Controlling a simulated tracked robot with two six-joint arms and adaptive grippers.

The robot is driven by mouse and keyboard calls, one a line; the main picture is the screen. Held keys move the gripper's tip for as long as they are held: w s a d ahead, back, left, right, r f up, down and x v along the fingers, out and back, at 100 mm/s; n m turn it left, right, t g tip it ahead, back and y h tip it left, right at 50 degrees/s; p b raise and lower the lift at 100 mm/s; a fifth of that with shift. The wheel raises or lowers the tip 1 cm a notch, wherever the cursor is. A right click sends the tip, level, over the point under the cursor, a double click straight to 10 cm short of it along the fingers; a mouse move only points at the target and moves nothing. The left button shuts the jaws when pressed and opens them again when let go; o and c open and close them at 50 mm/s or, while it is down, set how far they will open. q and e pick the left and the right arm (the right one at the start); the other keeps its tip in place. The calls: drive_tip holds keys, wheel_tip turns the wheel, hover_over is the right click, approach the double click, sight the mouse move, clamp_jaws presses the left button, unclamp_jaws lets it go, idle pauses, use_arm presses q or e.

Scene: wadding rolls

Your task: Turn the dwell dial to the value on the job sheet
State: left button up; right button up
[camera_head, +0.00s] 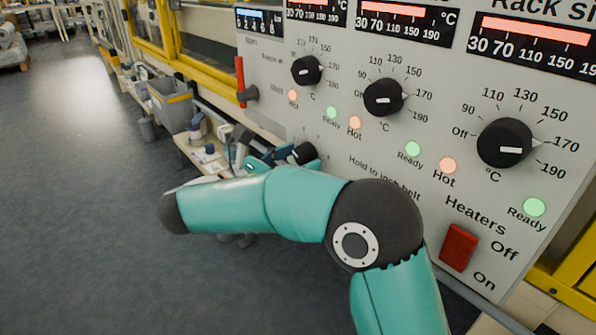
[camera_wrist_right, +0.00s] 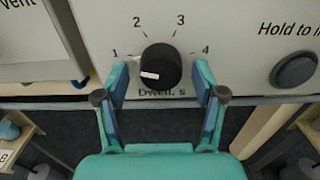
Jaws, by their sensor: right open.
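The dwell dial (camera_wrist_right: 160,66) is a round black knob on the grey panel, with numbers 1 to 4 around it. Its white mark is at the left of the knob, pointing left and slightly down, a little below the 1. The label under it is partly covered. My right gripper (camera_wrist_right: 161,77) is open, with one finger on each side of the knob; I cannot tell whether they touch it. In the head view the dial (camera_head: 304,153) shows beyond my right gripper (camera_head: 270,161). I see no readable job sheet. My left gripper is out of view.
Three heater dials (camera_head: 505,143) with lamps and displays are above and right of my right arm. A red heater switch (camera_head: 459,248) is low on the panel. A black button (camera_wrist_right: 295,68) is right of the dial. A red-handled lever (camera_head: 241,82) is at the panel's left edge. Floor at left is clear.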

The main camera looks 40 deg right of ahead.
drive_tip(key=shift+d, duration=0.1)
drive_tip(key=c, duration=1.1)
drive_tip(key=shift+c, duration=0.2)
